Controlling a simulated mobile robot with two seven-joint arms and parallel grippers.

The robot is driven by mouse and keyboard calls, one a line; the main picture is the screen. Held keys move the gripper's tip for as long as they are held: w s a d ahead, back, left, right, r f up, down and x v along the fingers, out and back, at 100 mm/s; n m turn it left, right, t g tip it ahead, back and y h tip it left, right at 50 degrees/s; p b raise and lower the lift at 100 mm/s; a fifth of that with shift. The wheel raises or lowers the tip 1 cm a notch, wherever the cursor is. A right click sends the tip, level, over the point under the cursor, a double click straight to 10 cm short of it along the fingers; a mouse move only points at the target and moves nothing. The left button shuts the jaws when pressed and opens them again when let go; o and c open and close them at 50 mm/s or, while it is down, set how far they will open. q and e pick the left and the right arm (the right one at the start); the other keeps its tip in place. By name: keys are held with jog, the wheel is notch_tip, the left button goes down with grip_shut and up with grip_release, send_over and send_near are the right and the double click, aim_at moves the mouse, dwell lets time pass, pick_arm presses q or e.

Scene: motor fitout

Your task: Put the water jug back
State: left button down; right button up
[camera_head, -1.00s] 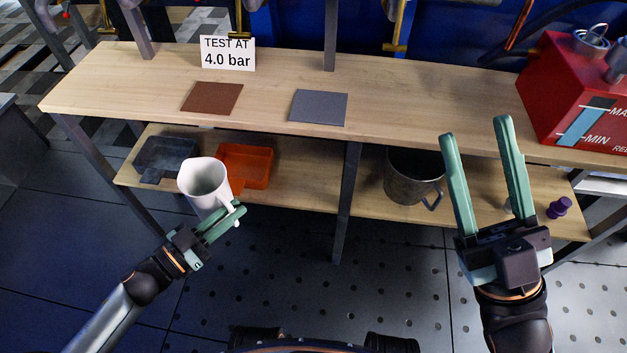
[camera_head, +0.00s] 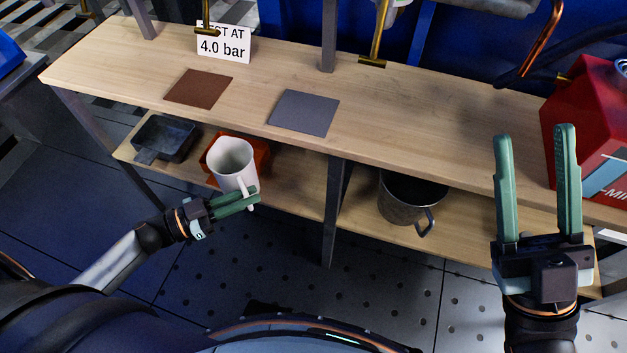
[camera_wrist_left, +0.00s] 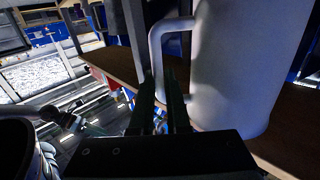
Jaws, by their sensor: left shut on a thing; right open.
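The white water jug (camera_head: 234,163) is held upright by my left gripper (camera_head: 247,200), which is shut on its handle. In the head view the jug is in front of the orange tray at the lower shelf's left part. In the left wrist view the jug (camera_wrist_left: 245,65) fills the right side, with its handle (camera_wrist_left: 160,50) running down to the fingers (camera_wrist_left: 165,105). Whether the jug's base touches anything is unclear. My right gripper (camera_head: 536,140) is open and empty, in front of the bench's right part.
The lower shelf (camera_head: 290,188) holds a dark tray (camera_head: 165,137), an orange tray (camera_head: 262,155) partly behind the jug, and a metal mug (camera_head: 405,200). The bench top (camera_head: 420,110) bears brown (camera_head: 198,88) and grey (camera_head: 304,112) mats, a sign (camera_head: 223,45) and a red tank (camera_head: 590,130). A bench leg (camera_head: 334,210) divides the lower front.

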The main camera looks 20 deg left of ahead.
pick_arm(q)
jog(key=b+x, duration=0.4)
jog(key=x, duration=1.3)
jog(key=f+b, duration=0.2)
jog(key=f, duration=0.1)
jog(key=f+b, duration=0.2)
jog(key=f, duration=0.2)
jog(key=shift+s+a+b, duration=0.15)
jog(key=shift+a+b, duration=0.1)
jog(key=shift+b, duration=0.1)
pick_arm(e)
notch_tip(320, 180, down, 10)
jog(key=a, duration=0.1)
jog(key=shift+w+r+g, duration=0.2)
jog(key=shift+g, duration=0.1)
pick_arm(q)
jog(key=c, duration=1.2)
grip_release()
jog(key=shift+f, duration=0.1)
